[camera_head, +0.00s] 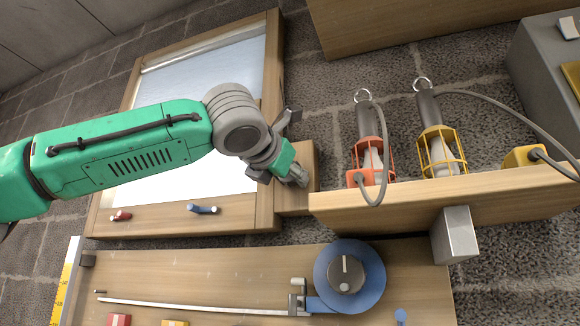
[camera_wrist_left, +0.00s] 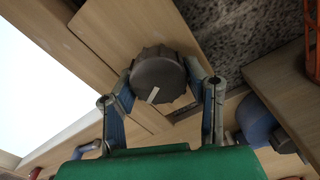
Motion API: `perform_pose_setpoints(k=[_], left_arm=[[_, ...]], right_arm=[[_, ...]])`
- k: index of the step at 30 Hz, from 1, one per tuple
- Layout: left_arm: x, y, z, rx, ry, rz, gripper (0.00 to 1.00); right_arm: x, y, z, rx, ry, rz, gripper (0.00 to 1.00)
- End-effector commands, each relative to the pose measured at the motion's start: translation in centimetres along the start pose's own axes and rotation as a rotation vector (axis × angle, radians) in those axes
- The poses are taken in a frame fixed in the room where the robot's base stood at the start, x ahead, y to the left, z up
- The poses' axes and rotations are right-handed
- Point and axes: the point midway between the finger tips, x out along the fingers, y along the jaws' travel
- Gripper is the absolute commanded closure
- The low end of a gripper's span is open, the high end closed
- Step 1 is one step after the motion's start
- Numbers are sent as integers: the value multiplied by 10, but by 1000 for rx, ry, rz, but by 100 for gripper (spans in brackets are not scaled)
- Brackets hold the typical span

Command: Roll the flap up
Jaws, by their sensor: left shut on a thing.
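The pale flap (camera_head: 160,168) hangs inside a wooden frame (camera_head: 271,70) and covers most of its opening; its bright sheet also shows at the left of the left wrist view (camera_wrist_left: 35,85). A dark ribbed knob (camera_wrist_left: 158,72) with a white mark sits on a wooden block beside the frame. My left gripper (camera_head: 293,173) is at this block in the head view, where it hides the knob. In the left wrist view its two fingers (camera_wrist_left: 160,78) are shut on the knob from both sides. My right gripper is not in view.
A wooden shelf (camera_head: 450,195) right of the gripper holds a red caged lamp (camera_head: 372,155) and a yellow caged lamp (camera_head: 441,150) with cables. Below, a board (camera_head: 200,262) carries a blue disc (camera_head: 375,273) with a dark dial. Red and blue handles lie on the frame's lower rail.

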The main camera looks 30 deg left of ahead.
Motion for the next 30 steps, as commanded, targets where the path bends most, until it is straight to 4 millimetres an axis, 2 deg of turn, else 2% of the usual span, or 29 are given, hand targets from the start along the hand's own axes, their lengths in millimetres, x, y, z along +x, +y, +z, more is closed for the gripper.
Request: perform_pose_setpoints(k=[1, 18, 30], left_arm=[[1, 0, 1, 46, 7, -4, 89], [1, 2, 2, 565, 5, -6, 89], [1, 1, 0, 775, 5, -6, 89]], right_arm=[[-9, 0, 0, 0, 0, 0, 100], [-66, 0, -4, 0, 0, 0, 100], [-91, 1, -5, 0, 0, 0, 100]])
